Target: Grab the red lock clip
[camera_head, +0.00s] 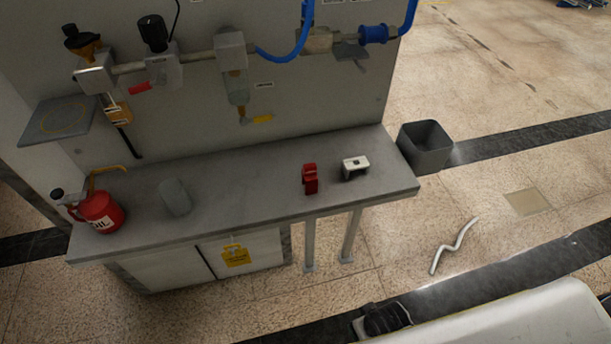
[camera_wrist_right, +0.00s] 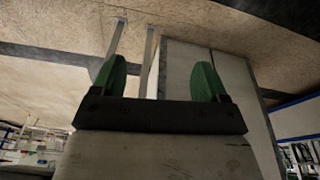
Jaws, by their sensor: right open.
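The red lock clip (camera_head: 310,179) stands on the grey bench top (camera_head: 240,195), right of its middle, just left of a white block with a dark opening (camera_head: 355,167). My right gripper (camera_wrist_right: 158,82) shows in the right wrist view with its two green fingers spread wide and nothing between them. That view is turned over, with the bench legs (camera_wrist_right: 148,50) and cabinet (camera_wrist_right: 205,60) beyond the fingers. The clip is not visible in the wrist view. In the head view a dark gripper part (camera_head: 382,320) shows at the bottom edge, well away from the clip. My left gripper is not seen.
A red oil can (camera_head: 98,212) and a grey cylinder (camera_head: 175,197) stand on the bench's left part. Pipes, valves and a blue hose (camera_head: 285,56) are on the panel above. A grey bin (camera_head: 424,147) stands right of the bench. The bench front around the clip is clear.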

